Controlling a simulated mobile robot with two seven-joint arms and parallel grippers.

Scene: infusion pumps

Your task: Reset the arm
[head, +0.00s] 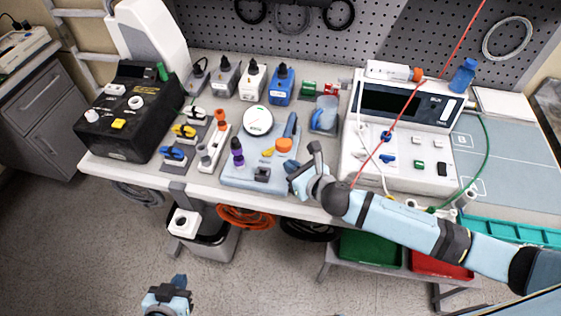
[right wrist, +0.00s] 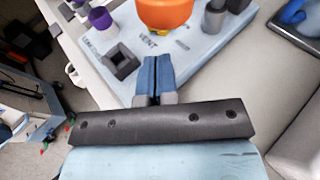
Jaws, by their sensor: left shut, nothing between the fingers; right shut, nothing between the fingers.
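My right arm comes in from the right in the head view. Its gripper (head: 292,168) is over the front right edge of the light blue board. In the right wrist view the blue fingers of that gripper (right wrist: 153,68) are pressed together with nothing between them. They point at the board (right wrist: 192,57) beside a dark square socket (right wrist: 121,62) and below an orange knob (right wrist: 165,12). I cannot tell whether they touch the board. My left gripper (head: 180,282) is low at the bottom of the head view, in front of the bench, shut and empty.
The board (head: 235,176) lies on the bench with a round gauge (head: 258,121). A black box (head: 125,120) stands left, a white device (head: 400,160) right. Several plug-like blocks stand behind. A red line crosses the right side. Floor (head: 90,260) is clear at front left.

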